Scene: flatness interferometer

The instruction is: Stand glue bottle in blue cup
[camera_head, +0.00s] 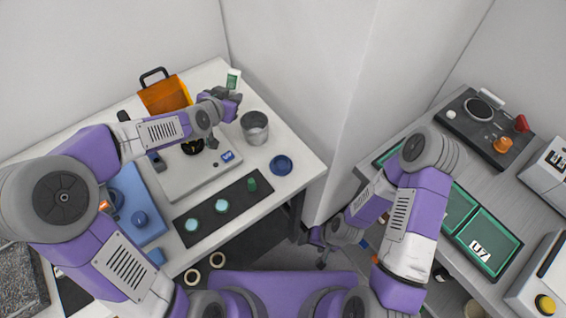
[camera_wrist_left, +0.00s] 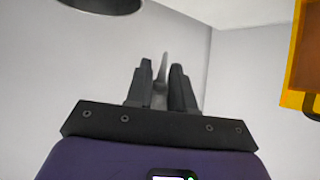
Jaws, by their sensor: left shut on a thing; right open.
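A small white bottle with a green label, the glue bottle (camera_head: 233,79), shows at the far edge of the table in the head view. My left gripper (camera_head: 230,94) is shut on it, and the dark fingers cover its lower part. In the left wrist view the fingers of the left gripper (camera_wrist_left: 162,82) have a thin grey piece between them. The blue cup (camera_head: 281,165) stands near the table's right edge, in front of and to the right of the left gripper, apart from the bottle. My right gripper (camera_head: 318,238) is open and low, between the two tables.
A metal beaker (camera_head: 254,127) stands between the left gripper and the blue cup. An orange holder (camera_head: 165,95) is left of the gripper, beside a grey instrument (camera_head: 200,170). A black mat (camera_head: 235,205) with green and teal pieces lies in front.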

